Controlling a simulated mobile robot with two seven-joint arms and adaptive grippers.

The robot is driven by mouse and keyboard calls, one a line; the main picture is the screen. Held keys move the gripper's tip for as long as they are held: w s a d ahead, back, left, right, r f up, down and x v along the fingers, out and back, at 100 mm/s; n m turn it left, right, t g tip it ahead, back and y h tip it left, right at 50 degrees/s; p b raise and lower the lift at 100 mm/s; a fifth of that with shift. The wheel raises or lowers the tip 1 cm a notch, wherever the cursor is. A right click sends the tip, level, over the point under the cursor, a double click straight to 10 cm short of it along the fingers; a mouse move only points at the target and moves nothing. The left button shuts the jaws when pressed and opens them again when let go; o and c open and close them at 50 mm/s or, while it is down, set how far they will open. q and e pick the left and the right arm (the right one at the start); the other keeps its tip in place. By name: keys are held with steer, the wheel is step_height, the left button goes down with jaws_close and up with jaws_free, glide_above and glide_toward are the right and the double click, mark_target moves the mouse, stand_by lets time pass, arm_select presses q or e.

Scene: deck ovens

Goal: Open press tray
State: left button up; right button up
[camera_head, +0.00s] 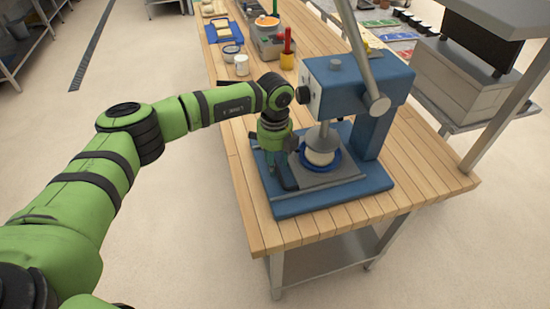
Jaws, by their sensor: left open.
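A blue press (372,90) stands near the front end of the wooden table. Its grey lever (358,45) rises steeply from the pivot on its right side. A grey press tray (335,180) sits low in the press, above the blue base, with a blue ring (336,164) on it and a pale round piece (320,157) inside the ring. The grey plunger (322,138) is close above that piece. My left gripper (284,175) points down at the left edge of the tray and is open. Its fingertips are partly hidden, so contact is unclear. My right gripper is not in view.
A white cup (241,65), a yellow cup (287,61) and a grey bin (268,42) stand behind the press. A blue tray (212,38) is farther back. The table (410,170) is clear right of the press. A metal post (505,105) rises at right.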

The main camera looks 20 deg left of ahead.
arm_select(q)
steer(key=shift+w+f, duration=0.15)
steer(key=shift+f, duration=0.3)
steer(key=shift+w+f, duration=0.15)
steer(key=shift+f, duration=0.15)
steer(key=shift+c, duration=0.8)
steer(key=shift+r, duration=0.1)
jaws_close()
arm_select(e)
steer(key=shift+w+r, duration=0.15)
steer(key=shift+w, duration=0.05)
